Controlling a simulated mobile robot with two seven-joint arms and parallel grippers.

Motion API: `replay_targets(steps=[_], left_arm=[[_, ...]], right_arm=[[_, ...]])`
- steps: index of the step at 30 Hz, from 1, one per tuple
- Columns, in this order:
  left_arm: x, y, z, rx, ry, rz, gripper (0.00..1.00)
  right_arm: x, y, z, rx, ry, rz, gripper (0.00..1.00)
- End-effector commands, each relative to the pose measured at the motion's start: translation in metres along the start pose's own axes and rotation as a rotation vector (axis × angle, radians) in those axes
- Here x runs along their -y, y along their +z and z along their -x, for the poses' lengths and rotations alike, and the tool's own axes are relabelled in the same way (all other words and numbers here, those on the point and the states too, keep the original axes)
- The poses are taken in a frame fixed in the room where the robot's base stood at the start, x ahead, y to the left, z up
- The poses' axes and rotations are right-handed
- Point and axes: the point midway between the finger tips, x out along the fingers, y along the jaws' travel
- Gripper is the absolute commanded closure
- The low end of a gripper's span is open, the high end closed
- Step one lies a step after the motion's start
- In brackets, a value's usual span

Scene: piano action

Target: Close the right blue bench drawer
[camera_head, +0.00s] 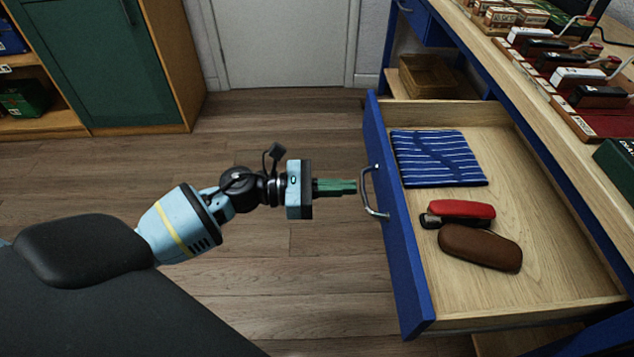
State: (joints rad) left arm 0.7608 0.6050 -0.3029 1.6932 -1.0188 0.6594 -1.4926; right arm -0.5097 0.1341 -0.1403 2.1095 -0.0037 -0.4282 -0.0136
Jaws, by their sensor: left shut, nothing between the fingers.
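The blue bench drawer (396,230) is pulled well out from the bench on the right. Its blue front faces left and carries a curved metal handle (371,194). My left gripper (354,187) is shut and empty, pointing right, with its green fingertips right at the handle near the drawer front. I cannot tell whether they touch. My right gripper is not in view.
The wooden benchtop (491,55) holds piano action parts and small boxes along the right. A wooden tray (428,77) sits on a shelf below it. A green cabinet (105,60) stands at the back left. The wood floor left of the drawer is clear.

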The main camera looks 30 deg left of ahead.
Motion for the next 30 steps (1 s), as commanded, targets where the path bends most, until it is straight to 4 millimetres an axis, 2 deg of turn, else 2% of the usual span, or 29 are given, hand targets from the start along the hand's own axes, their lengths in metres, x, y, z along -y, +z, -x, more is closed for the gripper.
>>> replay_targets(steps=[1, 6, 12, 30], left_arm=[[0.000, 0.002, -0.010, 0.003, -0.001, -0.002, 1.00], [0.000, 0.001, -0.036, 0.001, 0.000, -0.001, 1.00], [0.000, 0.000, -0.052, 0.000, 0.000, 0.001, 1.00], [0.000, 0.000, -0.057, 0.000, 0.000, 0.000, 1.00]], right_arm=[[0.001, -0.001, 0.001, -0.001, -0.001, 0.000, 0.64], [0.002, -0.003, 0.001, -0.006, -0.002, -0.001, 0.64], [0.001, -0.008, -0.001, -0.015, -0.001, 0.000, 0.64], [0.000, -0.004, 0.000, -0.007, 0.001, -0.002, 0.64]])
